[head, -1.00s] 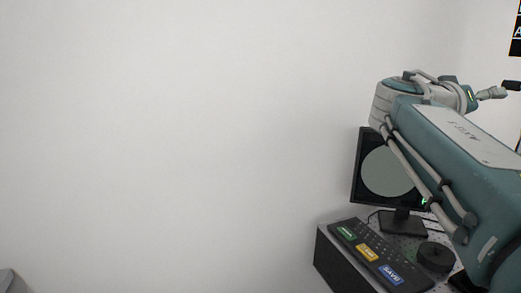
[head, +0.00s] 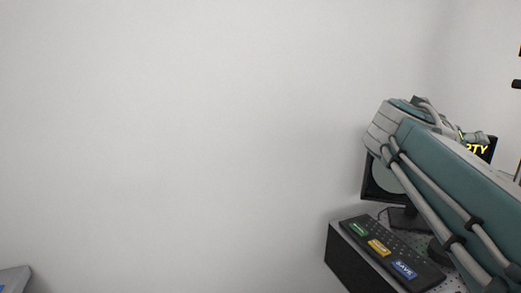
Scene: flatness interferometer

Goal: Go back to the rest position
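My arm comes in from the right edge, with its teal upper link in front and its grey joint beside the monitor (head: 383,179). Thin grey parts near the far end of the arm show in front of a dark sign. My gripper's fingers cannot be made out; they are hidden behind the arm or out of the picture.
A black keyboard (head: 393,256) with green, yellow and blue labelled keys lies on a dark-sided bench (head: 348,262) at lower right. My arm covers part of the monitor. A dark sign with yellow letters (head: 486,149) is partly covered. A grey corner (head: 14,279) shows at lower left.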

